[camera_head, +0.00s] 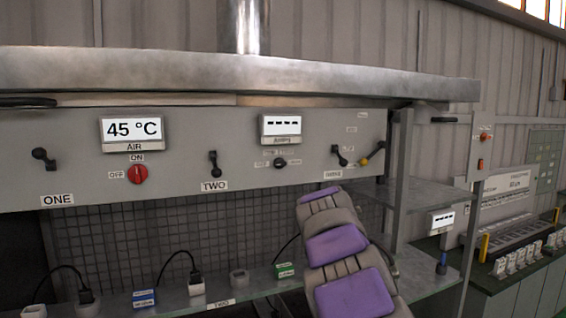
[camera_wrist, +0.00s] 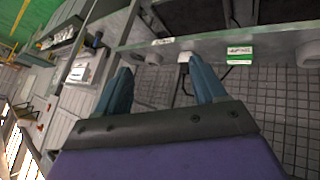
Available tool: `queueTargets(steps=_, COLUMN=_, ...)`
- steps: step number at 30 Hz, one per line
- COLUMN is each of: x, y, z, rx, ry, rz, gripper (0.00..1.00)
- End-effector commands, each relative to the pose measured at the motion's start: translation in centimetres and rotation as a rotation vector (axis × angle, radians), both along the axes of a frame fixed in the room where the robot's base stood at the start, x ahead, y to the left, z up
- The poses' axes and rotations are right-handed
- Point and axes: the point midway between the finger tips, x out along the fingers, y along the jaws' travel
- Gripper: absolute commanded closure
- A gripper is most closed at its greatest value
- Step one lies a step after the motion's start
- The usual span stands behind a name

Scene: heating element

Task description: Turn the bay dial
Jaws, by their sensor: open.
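The grey panel (camera_head: 75,150) in the head view carries several controls; I cannot read which one is the bay dial. A red round dial (camera_head: 138,174) sits under the 45 °C display, between the words ON and OFF. A small black dial (camera_head: 280,162) sits under the second display, which shows dashes. Black levers sit at the left (camera_head: 44,158), middle (camera_head: 214,163) and right (camera_head: 340,156). My purple and grey arm rises in front of the shelf, below the panel's right half. In the wrist view my gripper (camera_wrist: 160,75) is open, with nothing between its two blue-grey fingers.
A shelf (camera_head: 215,296) under the panel holds plugs with black cables and small blue and green boxes; the green box (camera_wrist: 239,54) also shows in the wrist view. A metal post (camera_head: 402,180) stands right of the panel. A metal hood edge (camera_head: 180,75) overhangs the panel.

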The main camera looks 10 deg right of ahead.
Motion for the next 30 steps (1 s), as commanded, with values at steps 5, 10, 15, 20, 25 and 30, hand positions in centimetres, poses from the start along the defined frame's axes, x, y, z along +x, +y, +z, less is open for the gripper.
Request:
queueTargets(steps=5, x=6.5, y=2.0, z=1.5, rx=-0.022, ry=-0.098, rz=0.104, gripper=0.30)
queueTargets(steps=10, x=11.2, y=4.7, z=2.4, rx=-0.010, ry=-0.193, rz=0.211, gripper=0.30)
queueTargets(steps=15, x=14.3, y=7.4, z=3.9, rx=0.032, ry=-0.305, rz=0.314, gripper=0.30)
queueTargets(steps=20, x=15.6, y=9.5, z=6.2, rx=0.099, ry=-0.431, rz=0.403, gripper=0.30)
queueTargets(steps=25, x=15.4, y=10.5, z=9.7, rx=0.190, ry=-0.584, rz=0.477, gripper=0.30)
queueTargets(steps=30, x=13.6, y=9.6, z=14.1, rx=0.289, ry=-0.752, rz=0.520, gripper=0.30)
